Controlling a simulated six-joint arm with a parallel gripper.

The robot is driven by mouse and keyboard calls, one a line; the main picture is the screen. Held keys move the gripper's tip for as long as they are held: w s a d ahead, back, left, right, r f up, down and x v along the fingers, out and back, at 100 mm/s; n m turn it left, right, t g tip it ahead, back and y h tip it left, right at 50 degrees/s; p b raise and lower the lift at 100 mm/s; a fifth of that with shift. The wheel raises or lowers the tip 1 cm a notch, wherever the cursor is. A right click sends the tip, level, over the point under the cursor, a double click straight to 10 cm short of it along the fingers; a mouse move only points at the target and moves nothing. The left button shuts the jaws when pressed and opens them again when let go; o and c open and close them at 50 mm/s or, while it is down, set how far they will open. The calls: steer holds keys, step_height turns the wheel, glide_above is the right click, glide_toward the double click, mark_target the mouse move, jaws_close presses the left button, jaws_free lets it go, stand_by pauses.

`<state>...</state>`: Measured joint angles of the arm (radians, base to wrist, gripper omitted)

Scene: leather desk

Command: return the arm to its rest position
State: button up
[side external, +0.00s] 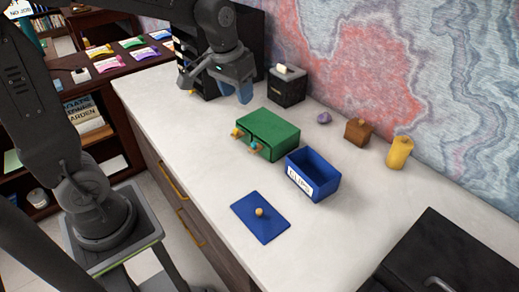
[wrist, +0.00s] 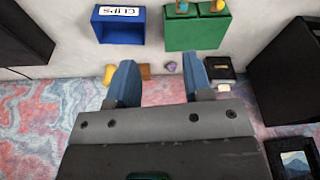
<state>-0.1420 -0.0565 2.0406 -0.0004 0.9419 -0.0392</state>
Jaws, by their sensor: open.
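My gripper (side external: 236,90) is raised over the back of the desk in the side view, behind the green drawer box and beside a dark cabinet. In the wrist view its two blue fingers (wrist: 159,85) are spread apart with nothing between them. The white desk top (side external: 190,130) lies below it. The gripper appears clear of the objects on the desk.
A green drawer box (side external: 275,130), a blue CLIPS bin (side external: 325,183) and a blue lid (side external: 275,222) with a knob occupy the desk. A black box (side external: 287,88), purple lump (side external: 324,118), brown block (side external: 357,132) and yellow object (side external: 399,153) stand along the wall.

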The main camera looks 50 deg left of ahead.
steer(key=s+d+r+m+t, duration=0.1)
steer(key=s+d, duration=0.1)
steer(key=s, duration=0.5)
steer(key=s+d+r+m+t, duration=0.1)
steer(key=s+d+t, duration=0.1)
steer(key=s, duration=0.6)
steer(key=shift+d, duration=0.5)
